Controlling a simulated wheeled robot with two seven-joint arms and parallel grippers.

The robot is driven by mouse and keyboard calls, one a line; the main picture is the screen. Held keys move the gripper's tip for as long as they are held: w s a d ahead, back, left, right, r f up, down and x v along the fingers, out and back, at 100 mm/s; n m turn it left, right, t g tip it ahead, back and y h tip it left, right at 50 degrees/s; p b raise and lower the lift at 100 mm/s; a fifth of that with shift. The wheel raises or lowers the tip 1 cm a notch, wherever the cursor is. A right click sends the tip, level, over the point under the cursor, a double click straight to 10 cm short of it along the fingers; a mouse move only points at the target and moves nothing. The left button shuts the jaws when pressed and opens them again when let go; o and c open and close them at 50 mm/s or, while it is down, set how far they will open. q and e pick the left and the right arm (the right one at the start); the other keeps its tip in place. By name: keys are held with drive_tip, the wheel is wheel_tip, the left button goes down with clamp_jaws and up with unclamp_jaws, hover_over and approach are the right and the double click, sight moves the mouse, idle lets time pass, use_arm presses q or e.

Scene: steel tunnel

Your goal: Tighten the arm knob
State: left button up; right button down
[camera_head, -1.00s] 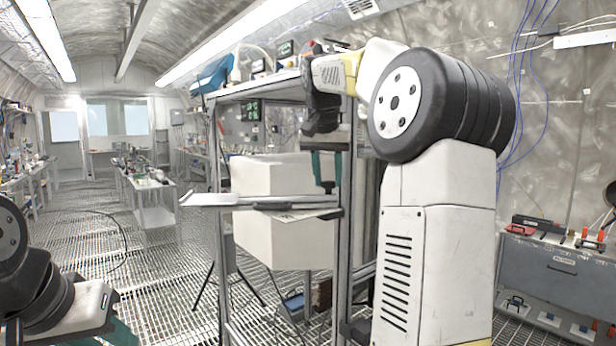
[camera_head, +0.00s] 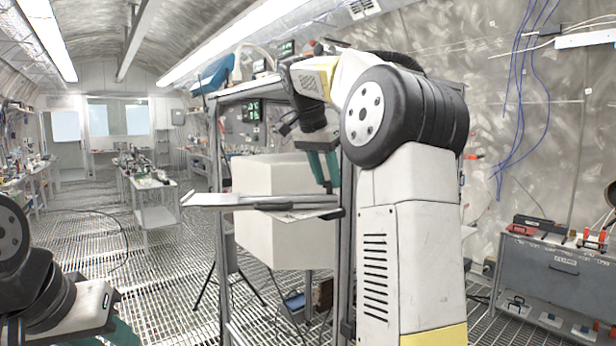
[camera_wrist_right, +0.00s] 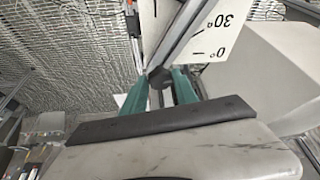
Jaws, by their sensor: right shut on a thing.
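My right gripper (camera_head: 330,188) reaches down to the right end of the pale metal arm (camera_head: 222,199). Its teal fingers lean in the head view, and the knob is too small to make out there. In the right wrist view, the gripper (camera_wrist_right: 160,84) is shut on a small dark knob (camera_wrist_right: 157,75) between the fingertips. A metal bar (camera_wrist_right: 183,38) runs up from there past a white angle plate (camera_wrist_right: 217,36) marked 0° and 30°. My left gripper (camera_head: 120,334) is partly cut off at the lower left, its fingers mostly out of view.
A large off-white box (camera_head: 262,238) stands behind the arm, inside a metal frame (camera_head: 222,265). A grey tool cabinet (camera_head: 545,272) with tools on top is at the right. Benches line the left, and the grating floor (camera_head: 75,225) has open room.

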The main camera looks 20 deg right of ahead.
drive_tip(key=shift+w+a+m+g, duration=0.15)
drive_tip(key=shift+m+g, duration=0.15)
drive_tip(key=shift+m, duration=0.7)
drive_tip(key=c, duration=1)
unclamp_jaws()
drive_tip(key=shift+o, duration=0.2)
drive_tip(key=v, duration=0.7)
drive_tip(key=shift+a+r, duration=0.15)
drive_tip(key=shift+r, duration=0.2)
